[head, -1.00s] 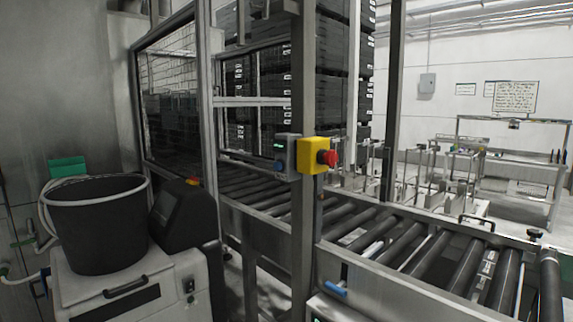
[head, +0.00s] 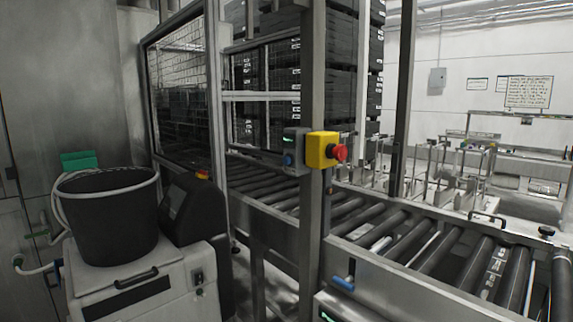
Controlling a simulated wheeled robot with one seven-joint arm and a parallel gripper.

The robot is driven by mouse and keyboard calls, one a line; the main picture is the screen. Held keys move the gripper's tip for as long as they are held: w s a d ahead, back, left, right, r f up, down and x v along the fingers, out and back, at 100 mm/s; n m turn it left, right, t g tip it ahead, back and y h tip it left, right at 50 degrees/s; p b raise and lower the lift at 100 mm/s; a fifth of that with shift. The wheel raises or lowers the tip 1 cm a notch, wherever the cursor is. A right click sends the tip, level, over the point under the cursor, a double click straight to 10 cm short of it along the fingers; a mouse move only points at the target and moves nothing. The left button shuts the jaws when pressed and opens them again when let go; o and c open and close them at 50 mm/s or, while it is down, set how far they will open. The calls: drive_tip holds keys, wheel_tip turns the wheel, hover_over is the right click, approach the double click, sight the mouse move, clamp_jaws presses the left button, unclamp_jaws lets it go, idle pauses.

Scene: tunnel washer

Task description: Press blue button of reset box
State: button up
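The reset box is a small grey box (head: 295,150) on the left side of a steel post, with a small green display near its top. Its blue button (head: 289,160) is on the lower front and is small in this view. A yellow box (head: 321,149) with a red knob (head: 340,152) is mounted on the same post, just right of the grey box. My gripper is not in view, and nothing covers the blue button.
A roller conveyor (head: 377,236) runs from behind the post toward the lower right. A grey machine (head: 150,290) carrying a black bucket (head: 108,215) stands at the left. A dark panel unit (head: 186,208) is beside it. Stacked dark crates (head: 340,70) stand behind the frame.

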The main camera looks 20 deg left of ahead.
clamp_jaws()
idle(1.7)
